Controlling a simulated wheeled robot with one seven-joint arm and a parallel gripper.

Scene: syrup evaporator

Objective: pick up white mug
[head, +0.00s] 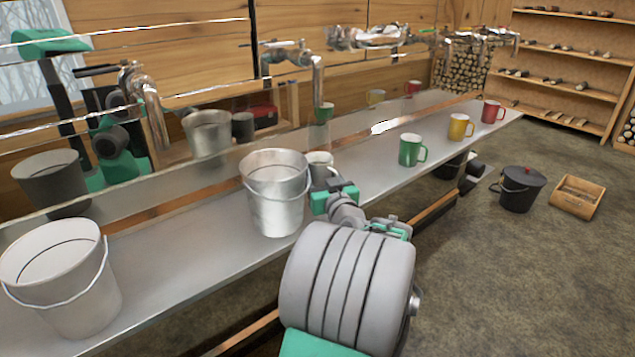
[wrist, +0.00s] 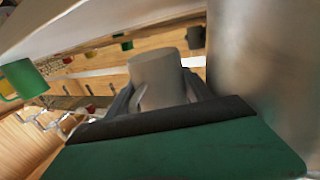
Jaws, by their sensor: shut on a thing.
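The white mug (head: 319,160) stands on the metal shelf just right of the metal bucket and is partly hidden by the bucket and my gripper. In the wrist view the white mug (wrist: 156,78) sits between the two fingers, looking pale grey. My gripper (head: 331,190) reaches it from the near side, with its green body low over the shelf. In the wrist view my gripper (wrist: 162,95) is shut on the mug, one finger on each side. I cannot tell whether the mug's base touches the shelf.
The metal bucket (head: 275,200) is close on the mug's left; it fills the right of the wrist view (wrist: 265,60). A white bucket (head: 75,300) stands farther left. Green (head: 409,150), yellow (head: 457,128) and red (head: 490,112) mugs stand rightward. Taps (head: 318,75) hang above.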

